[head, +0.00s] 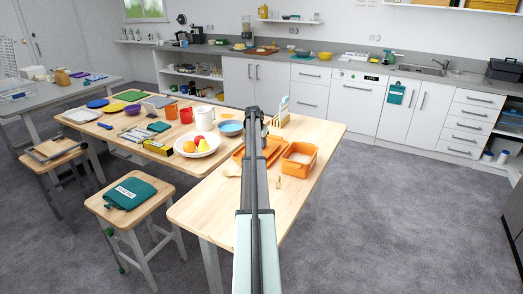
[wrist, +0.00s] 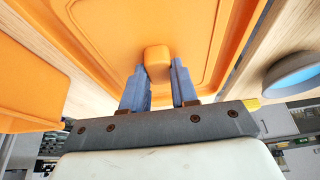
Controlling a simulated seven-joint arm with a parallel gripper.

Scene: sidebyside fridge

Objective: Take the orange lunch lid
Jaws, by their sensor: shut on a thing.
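The orange lunch lid (wrist: 105,25) fills the top of the wrist view, a flat panel with a raised rim and a small knob. My gripper (wrist: 159,82) has its two blue-grey fingers on either side of this knob and is shut on it. In the head view the lid (head: 271,147) shows beside my arm, which hides part of it and the fingers. I cannot tell whether the lid rests on the table or is slightly raised. An open orange box (head: 299,158) stands just right of it; an orange thing, likely this box, shows at left in the wrist view (wrist: 30,88).
A stool (head: 130,205) stands at left. The table's near end is mostly clear.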

